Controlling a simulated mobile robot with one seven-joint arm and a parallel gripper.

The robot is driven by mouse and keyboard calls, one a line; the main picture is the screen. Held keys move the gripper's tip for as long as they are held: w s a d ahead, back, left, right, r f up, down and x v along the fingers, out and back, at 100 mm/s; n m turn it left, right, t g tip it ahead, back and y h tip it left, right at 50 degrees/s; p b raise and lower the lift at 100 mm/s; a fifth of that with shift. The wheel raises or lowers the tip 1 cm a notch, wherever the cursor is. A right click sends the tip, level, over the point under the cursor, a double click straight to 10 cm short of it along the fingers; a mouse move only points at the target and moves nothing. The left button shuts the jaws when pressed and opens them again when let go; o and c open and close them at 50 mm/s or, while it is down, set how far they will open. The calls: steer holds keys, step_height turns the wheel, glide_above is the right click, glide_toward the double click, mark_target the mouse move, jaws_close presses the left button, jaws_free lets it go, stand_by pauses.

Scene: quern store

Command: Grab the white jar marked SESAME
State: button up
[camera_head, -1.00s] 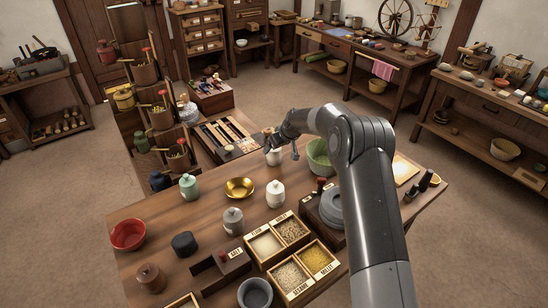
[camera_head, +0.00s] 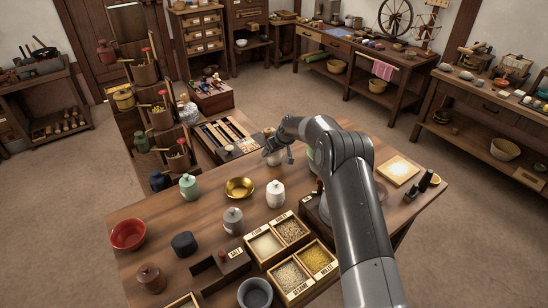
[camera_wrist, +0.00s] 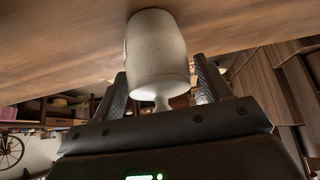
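A white jar (camera_wrist: 157,55) with a small knob on its lid fills the middle of the wrist view, which looks upside down. It stands on the wooden table (camera_head: 200,205). My gripper (camera_wrist: 162,88) is open, one finger on each side of the jar's lid end, with small gaps visible. In the head view my gripper (camera_head: 275,155) covers most of that jar at the table's far edge. A second white jar (camera_head: 276,193) stands nearer. No SESAME marking is readable on either jar.
A gold bowl (camera_head: 239,188), a green jar (camera_head: 189,186) and a grey jar (camera_head: 233,221) stand left of and nearer than my gripper. A green bowl (camera_head: 311,158) is partly hidden behind my arm. Grain boxes (camera_head: 267,245) sit at the front.

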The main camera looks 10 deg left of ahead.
steer(key=c, duration=0.9)
steer(key=shift+c, duration=0.5)
steer(key=shift+r, duration=0.1)
